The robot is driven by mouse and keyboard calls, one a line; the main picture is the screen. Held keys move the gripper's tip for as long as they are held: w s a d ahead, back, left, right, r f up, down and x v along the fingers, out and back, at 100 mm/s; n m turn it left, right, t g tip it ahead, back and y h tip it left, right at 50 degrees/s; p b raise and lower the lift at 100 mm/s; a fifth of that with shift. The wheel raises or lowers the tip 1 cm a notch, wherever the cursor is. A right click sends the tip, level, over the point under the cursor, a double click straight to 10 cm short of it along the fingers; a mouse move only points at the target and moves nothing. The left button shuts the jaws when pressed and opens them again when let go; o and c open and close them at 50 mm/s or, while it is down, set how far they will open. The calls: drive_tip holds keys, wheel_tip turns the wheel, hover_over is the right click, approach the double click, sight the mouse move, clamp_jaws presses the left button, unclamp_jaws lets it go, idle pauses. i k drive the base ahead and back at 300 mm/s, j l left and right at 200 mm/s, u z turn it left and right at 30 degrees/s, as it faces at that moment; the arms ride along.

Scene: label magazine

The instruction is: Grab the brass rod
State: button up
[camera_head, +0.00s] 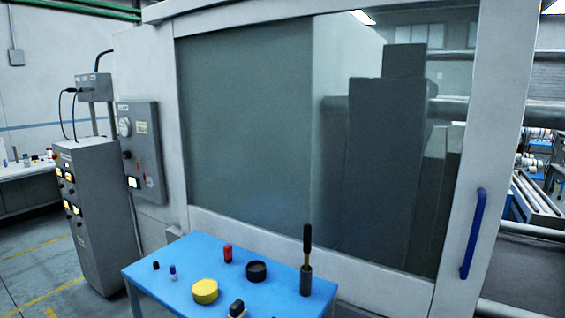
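No plain brass rod can be made out for certain in the head view. The nearest match in shape is a slim upright piece (307,262) on the right part of the blue table. It has a long black upper part, a narrow brassy-looking middle and a thicker dark grey-brown base. Whether it is one piece or a tool standing in a holder, I cannot tell. My gripper is not in view.
The blue table (178,300) also holds a yellow round tin (205,291), a black ring-shaped piece (257,271), a red block (228,253), small blue and black pieces, and a dark block (237,307) at the front edge. A large windowed machine (245,130) stands close behind.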

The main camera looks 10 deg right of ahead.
sight(307, 227)
drive_tip(key=i+j, duration=0.75)
drive_tip(key=i, duration=0.25)
drive_tip(key=i+z, duration=0.1)
drive_tip(key=z, duration=0.35)
drive_tip(key=j+z, duration=0.15)
drive_tip(key=z, duration=0.3)
drive_tip(key=i+j+z, duration=0.1)
drive_tip(key=z, duration=0.35)
